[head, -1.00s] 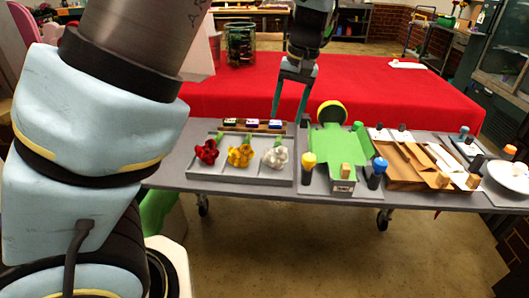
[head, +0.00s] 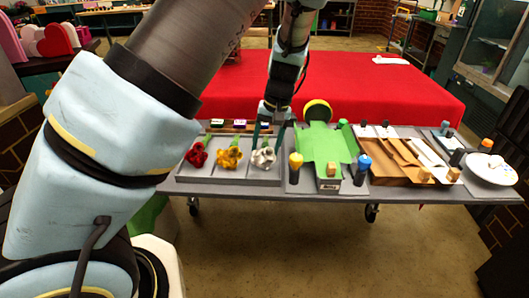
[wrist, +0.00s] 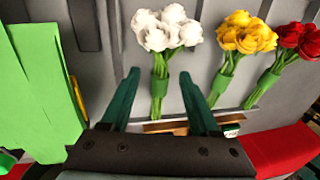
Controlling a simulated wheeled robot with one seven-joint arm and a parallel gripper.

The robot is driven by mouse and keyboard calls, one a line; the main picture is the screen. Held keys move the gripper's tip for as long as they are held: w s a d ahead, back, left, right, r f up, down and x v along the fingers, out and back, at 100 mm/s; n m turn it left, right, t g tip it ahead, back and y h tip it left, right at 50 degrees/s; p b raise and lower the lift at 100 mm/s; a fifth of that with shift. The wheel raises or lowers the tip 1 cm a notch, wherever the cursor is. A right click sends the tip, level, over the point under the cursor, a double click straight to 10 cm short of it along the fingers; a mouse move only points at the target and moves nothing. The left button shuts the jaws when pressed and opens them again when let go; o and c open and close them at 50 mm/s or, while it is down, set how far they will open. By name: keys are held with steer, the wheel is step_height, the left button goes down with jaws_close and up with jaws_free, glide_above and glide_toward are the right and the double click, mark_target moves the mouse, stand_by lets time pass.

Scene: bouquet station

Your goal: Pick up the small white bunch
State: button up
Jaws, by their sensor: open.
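The small white bunch (head: 264,157) lies on the grey tray (head: 219,175), at the right end of a row of bunches. In the wrist view the white bunch (wrist: 167,30) has white blooms at the top and green stems below, wrapped in a green band (wrist: 159,84). My gripper (head: 265,143) is just above and behind it in the head view. In the wrist view my gripper (wrist: 160,75) has its two green fingers spread, one on each side of the stems. The fingers look apart from the stems. How far they are above the tray is hard to tell.
A yellow bunch (head: 229,157) and a red bunch (head: 197,155) lie to the left on the tray. A green wrap holder (head: 325,150) with yellow- and blue-capped bottles stands right. Brown trays (head: 393,165) and a white plate (head: 490,169) are farther right. A red-covered table (head: 370,90) is behind.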

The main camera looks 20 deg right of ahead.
jaws_close()
stand_by(0.5)
